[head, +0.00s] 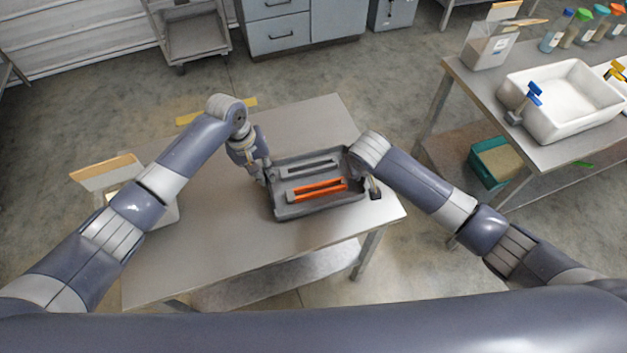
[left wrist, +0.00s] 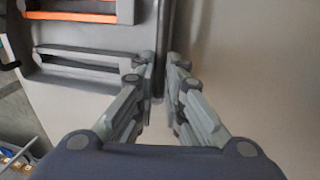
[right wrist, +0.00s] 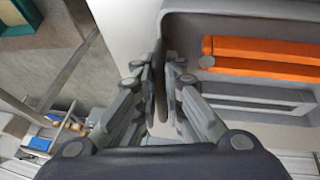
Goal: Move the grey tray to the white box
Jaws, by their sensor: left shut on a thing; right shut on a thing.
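The grey tray (head: 290,212) is on the metal table, near its right end, with orange bars and a slotted insert inside. My left gripper (head: 266,177) is shut on the tray's left wall; the left wrist view shows its fingers (left wrist: 160,75) on both sides of the rim. My right gripper (head: 372,188) is at the tray's right side, partly hidden by its own wrist; the right wrist view shows its fingers (right wrist: 160,75) closed on the tray wall. On the right table is a white basin (head: 545,125), possibly the white box, with a blue-handled tool at its rim.
The metal table (head: 215,240) has free room left and in front of the tray. A clear container with a tan lid (head: 107,172) stands at its left end. Bottles (head: 552,35) and another container (head: 487,48) stand on the right table, with a teal bin (head: 483,170) below.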

